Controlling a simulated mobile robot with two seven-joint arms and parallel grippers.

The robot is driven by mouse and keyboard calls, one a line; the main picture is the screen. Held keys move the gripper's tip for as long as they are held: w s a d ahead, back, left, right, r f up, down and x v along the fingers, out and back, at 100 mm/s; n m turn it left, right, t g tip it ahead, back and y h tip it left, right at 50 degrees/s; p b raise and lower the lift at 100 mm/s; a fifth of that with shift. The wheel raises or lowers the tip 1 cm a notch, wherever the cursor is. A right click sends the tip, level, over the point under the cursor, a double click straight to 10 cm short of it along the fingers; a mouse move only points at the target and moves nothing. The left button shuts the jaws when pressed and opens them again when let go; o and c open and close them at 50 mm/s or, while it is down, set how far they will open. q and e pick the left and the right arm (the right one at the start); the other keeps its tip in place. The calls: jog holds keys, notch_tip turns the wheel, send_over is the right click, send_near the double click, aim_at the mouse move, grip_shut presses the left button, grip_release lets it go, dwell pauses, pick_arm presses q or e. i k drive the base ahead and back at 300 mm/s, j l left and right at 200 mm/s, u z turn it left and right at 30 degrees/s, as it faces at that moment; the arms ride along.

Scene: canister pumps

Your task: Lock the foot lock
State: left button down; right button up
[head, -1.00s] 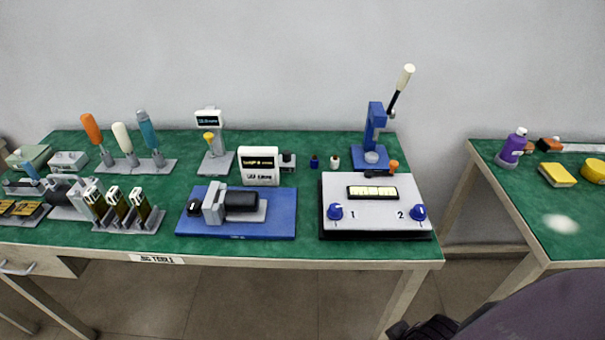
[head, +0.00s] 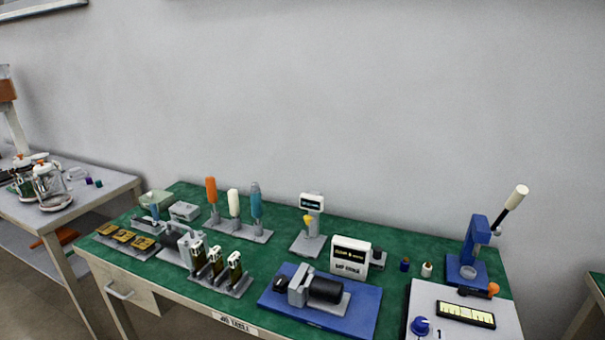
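I cannot make out a foot lock in the head view. On the grey table (head: 100,190) at the left stand two glass canisters with pale tops. The nearer canister (head: 50,186) stands on a round base, and the farther canister (head: 24,178) is partly behind it. A tall white stand (head: 14,125) with a brown top is cut by the left edge. Details at the canisters' feet are too small to tell. Neither of my grippers is in view.
A green-topped bench (head: 240,262) fills the middle, holding upright-handled tools, a blue-based motor rig (head: 364,320), a blue lever press (head: 475,245) and a control box (head: 450,295). A drawer handle (head: 120,294) sticks out of the bench front.

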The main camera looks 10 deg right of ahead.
aim_at(493, 289)
jog(key=z, duration=1.35)
